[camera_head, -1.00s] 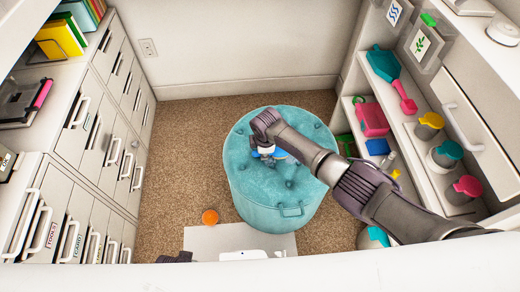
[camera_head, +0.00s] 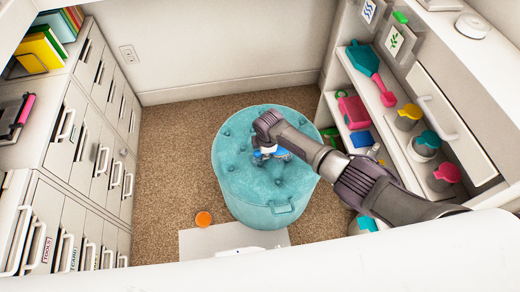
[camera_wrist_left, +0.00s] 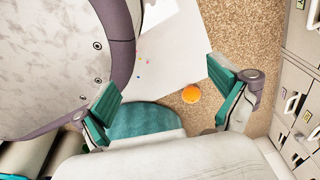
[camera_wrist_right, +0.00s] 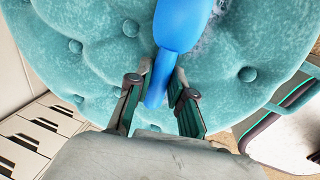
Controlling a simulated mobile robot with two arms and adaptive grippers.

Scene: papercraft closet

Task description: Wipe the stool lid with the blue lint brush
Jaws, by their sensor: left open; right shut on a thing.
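The round teal tufted stool (camera_head: 235,180) stands on the carpet in the middle of the head view. Its buttoned lid fills most of the right wrist view (camera_wrist_right: 85,75). My right gripper (camera_wrist_right: 158,95) is shut on the handle of the blue lint brush (camera_wrist_right: 180,25) and holds it over the lid. In the head view only a bit of the brush (camera_head: 284,154) shows beneath my right arm. A whitish patch lies on the lid beside the brush in the right wrist view. My left gripper (camera_wrist_left: 165,100) is open and empty; it is out of the head view.
Drawer cabinets (camera_head: 85,150) line the left side. Shelves (camera_head: 400,150) with a teal scoop, a pink box and colored-lid jars stand at the right. An orange disc (camera_head: 204,219) and a pale sheet (camera_head: 205,241) lie on the carpet near the stool.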

